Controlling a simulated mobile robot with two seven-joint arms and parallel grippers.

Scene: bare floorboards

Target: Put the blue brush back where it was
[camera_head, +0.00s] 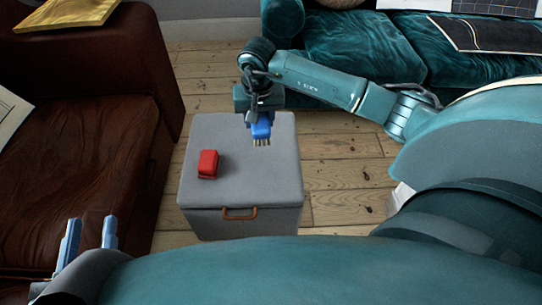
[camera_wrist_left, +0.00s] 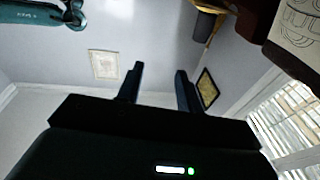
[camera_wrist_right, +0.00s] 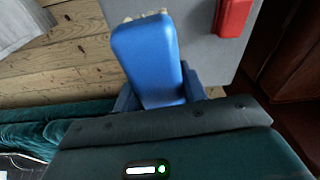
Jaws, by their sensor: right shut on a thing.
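The blue brush (camera_head: 261,130) is in my right gripper (camera_head: 259,113), over the back right part of the grey box (camera_head: 215,213). Its pale bristles point toward the front of the box. In the right wrist view the brush (camera_wrist_right: 148,58) sits between the fingers of my right gripper (camera_wrist_right: 160,95), which is shut on it. I cannot tell whether the brush touches the box top. My left gripper (camera_head: 90,235) is at the lower left in the head view, with its fingers apart. In the left wrist view the left gripper (camera_wrist_left: 158,80) is open and empty, facing wall and ceiling.
A red object (camera_head: 208,164) lies on the left part of the box top. A brown leather sofa (camera_head: 75,150) stands at the left and a teal sofa (camera_head: 365,47) at the back. The box's front middle is clear. Bare floorboards (camera_head: 345,180) lie to the right.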

